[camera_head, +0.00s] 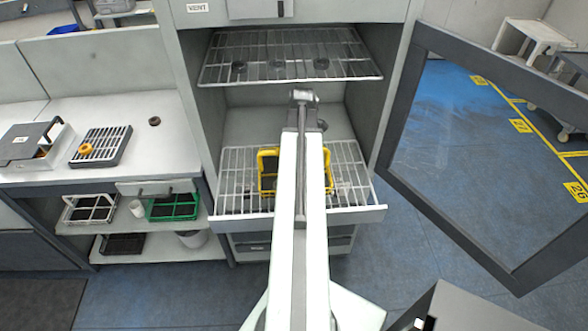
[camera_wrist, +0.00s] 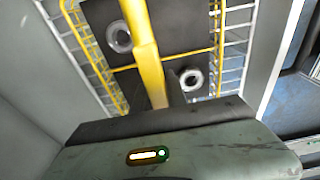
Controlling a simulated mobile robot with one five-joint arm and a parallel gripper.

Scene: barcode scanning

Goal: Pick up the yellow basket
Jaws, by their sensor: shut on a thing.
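The yellow basket (camera_head: 267,163) is on the lower wire rack of the open cabinet, in the middle of the head view. My arm hides much of its centre. In the wrist view the basket (camera_wrist: 218,50) fills the upper part, with its yellow handle (camera_wrist: 146,50) running down to my gripper (camera_wrist: 160,108). My gripper is shut on the basket's handle. Two pale rings (camera_wrist: 191,79) show on the dark floor of the basket. The fingertips are hidden in the head view, and I cannot tell whether the basket touches the rack.
An upper wire rack (camera_head: 290,58) with several dark round items is above. The lower rack (camera_head: 236,185) has a front lip. The cabinet's glass door (camera_head: 400,190) stands open to the right. A counter (camera_head: 165,140) and a shelf with a green basket (camera_head: 172,207) are at left.

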